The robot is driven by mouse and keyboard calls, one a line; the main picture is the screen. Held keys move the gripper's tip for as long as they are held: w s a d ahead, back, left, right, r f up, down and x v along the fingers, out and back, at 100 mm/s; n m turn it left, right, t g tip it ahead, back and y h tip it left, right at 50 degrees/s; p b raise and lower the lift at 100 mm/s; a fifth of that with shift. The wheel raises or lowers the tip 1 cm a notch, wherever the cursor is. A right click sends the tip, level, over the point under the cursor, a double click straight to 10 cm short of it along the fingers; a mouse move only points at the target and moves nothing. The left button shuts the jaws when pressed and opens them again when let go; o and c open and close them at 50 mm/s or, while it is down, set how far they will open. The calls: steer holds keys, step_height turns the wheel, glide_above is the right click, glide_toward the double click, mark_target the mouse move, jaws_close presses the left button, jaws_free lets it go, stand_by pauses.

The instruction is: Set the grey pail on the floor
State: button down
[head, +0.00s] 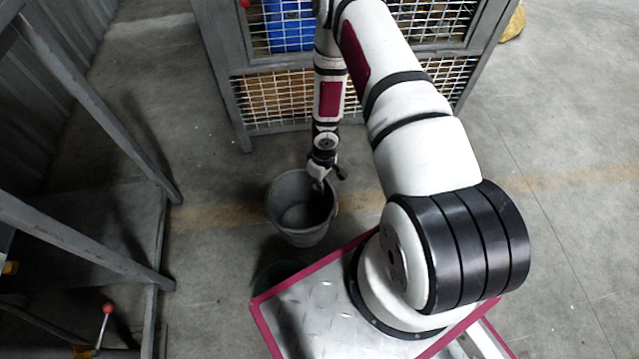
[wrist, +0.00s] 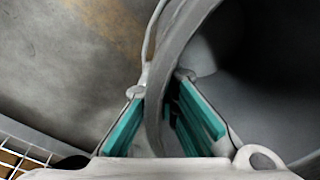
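The grey pail (head: 288,222) is below my arm in the head view, its open mouth facing up and its inside visible. My gripper (head: 319,184) is at the pail's far right rim. In the wrist view, the pail's curved rim (wrist: 164,62) runs between the two teal-padded fingers of my gripper (wrist: 161,92). One finger is inside the pail and one outside, and they look closed on the rim. The grey concrete floor (head: 215,225) lies around the pail. I cannot tell whether the pail's base touches it.
A grey metal cage (head: 240,115) with wire mesh stands behind the pail, holding a blue thing (head: 290,30). A grey metal frame (head: 100,235) stands at the left. A faint dark round patch lies beside my base. Floor is clear left of the pail.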

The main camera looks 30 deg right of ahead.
mark_target(320, 200)
step_height(320, 200, down, 8)
steer(key=b, duration=0.7)
steer(key=shift+f+b, duration=0.4)
steer(key=shift+f, duration=0.8)
steer(key=c, duration=1.7)
jaws_free()
steer(key=shift+r, duration=0.1)
steer(key=r, duration=0.8)
steer(key=d+r, duration=0.1)
steer(key=r, duration=0.2)
steer(key=shift+w+r, duration=0.2)
steer(key=shift+r, duration=0.2)
steer(key=shift+d, duration=0.1)
